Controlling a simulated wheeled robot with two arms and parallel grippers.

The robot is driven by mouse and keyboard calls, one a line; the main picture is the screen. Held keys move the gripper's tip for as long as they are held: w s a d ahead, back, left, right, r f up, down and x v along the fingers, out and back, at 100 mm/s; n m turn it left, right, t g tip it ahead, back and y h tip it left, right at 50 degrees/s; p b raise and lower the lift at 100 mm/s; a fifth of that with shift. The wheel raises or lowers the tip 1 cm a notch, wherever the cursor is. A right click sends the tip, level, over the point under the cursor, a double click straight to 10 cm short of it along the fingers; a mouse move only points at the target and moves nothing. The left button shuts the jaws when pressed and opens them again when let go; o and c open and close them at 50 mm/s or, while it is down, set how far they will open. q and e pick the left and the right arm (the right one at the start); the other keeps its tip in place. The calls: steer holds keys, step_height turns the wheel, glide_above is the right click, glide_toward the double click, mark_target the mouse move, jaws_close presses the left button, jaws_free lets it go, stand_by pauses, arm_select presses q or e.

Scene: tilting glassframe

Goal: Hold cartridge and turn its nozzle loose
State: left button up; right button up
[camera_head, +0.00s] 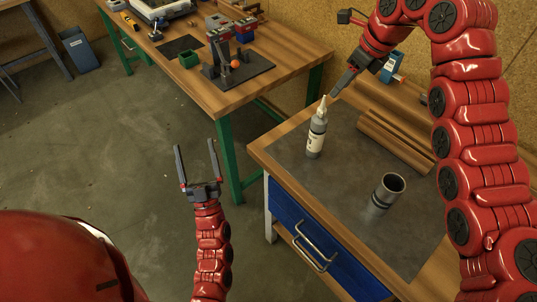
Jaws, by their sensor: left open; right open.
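The cartridge (316,137) is a pale grey bottle-like tube with a label. It stands upright on the dark mat of the right workbench. Its nozzle (322,106) is a whitish tapered tip pointing up. My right gripper (337,91) comes down from the upper right, with its fingers just above and right of the nozzle tip. Seen edge-on, its fingers overlap, and I cannot tell whether they touch the nozzle. My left gripper (196,163) is open and empty, fingers up, over the floor left of the right workbench, well apart from the cartridge.
A dark grey cup (388,190) stands on the mat (345,186) right of the cartridge. Wooden strips (397,139) lie behind. The bench has a blue drawer (318,245) with a handle.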

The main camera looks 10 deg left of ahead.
arm_select(q)
steer(key=w+a+f+g+h, duration=0.3)
steer(key=w+a+f+g, duration=0.3)
steer(key=f, duration=0.3)
steer(key=m+g+h, duration=0.5)
steer(key=m+h, duration=1.2)
steer(key=h, duration=0.5)
glide_toward(311, 136)
steer(key=x, duration=1.2)
steer(key=shift+w+f, duration=0.1)
steer(key=shift+f, duration=0.05)
jaws_close()
